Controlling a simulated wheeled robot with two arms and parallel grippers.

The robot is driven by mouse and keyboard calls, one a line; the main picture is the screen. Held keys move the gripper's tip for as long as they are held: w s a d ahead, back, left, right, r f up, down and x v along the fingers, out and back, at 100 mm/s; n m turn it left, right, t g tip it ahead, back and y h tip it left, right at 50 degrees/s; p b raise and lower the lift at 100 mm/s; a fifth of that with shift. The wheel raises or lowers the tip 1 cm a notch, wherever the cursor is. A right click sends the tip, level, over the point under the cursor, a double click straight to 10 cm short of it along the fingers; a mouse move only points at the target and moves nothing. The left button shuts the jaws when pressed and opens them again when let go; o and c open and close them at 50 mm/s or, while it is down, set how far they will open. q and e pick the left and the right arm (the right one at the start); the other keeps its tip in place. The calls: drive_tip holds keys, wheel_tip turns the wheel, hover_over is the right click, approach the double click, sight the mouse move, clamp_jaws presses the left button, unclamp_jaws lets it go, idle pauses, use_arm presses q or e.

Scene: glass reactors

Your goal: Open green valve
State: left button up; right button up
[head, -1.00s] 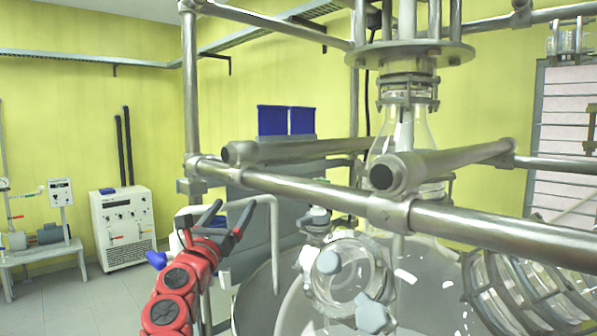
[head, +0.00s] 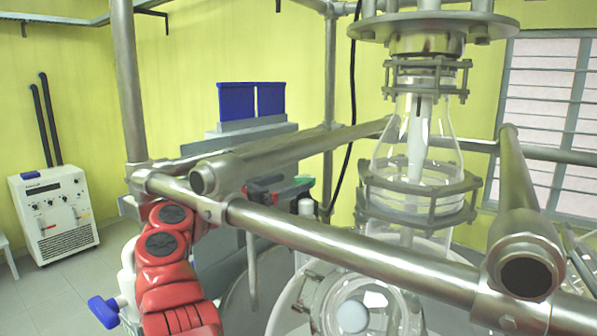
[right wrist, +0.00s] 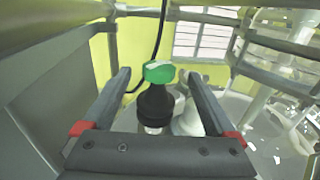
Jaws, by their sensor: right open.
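The green valve shows in the right wrist view as a green handle (right wrist: 159,72) on a black body (right wrist: 155,105). In the head view its green handle (head: 300,183) peeks out just above the metal rail. My right gripper (right wrist: 157,75) is open, with one finger on each side of the green handle and a visible gap on both sides. In the head view my right gripper (head: 265,186) is partly hidden by the rail, and the red arm comes up from the lower left. My left gripper is not in view.
A thick metal rail (head: 345,250) crosses in front of my right gripper. Glass vessels (head: 410,150) hang to the right in a metal frame. Blue boxes (head: 250,102) stand behind. A white machine (head: 55,215) stands on the floor at the left.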

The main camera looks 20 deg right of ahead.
sight(304, 177)
drive_tip(key=p+x, duration=0.2)
drive_tip(key=x, duration=0.3)
drive_tip(key=shift+w+d+p, duration=0.2)
drive_tip(key=shift+w+p, duration=0.05)
drive_tip(key=shift+p, duration=0.1)
drive_tip(key=shift+d, duration=0.15)
drive_tip(key=c, duration=1.4)
drive_tip(key=f+n+t+y+b, duration=0.1)
drive_tip(key=t+b, duration=0.1)
drive_tip(key=b, duration=0.3)
drive_tip(key=shift+r+n+t+y+b, duration=0.2)
drive_tip(key=shift+n+t+y+b, duration=0.1)
drive_tip(key=shift+n, duration=0.1)
drive_tip(key=shift+r+n+t+y, duration=0.25)
drive_tip(key=shift+n+t+y, duration=0.35)
drive_tip(key=shift+n+t, duration=0.15)
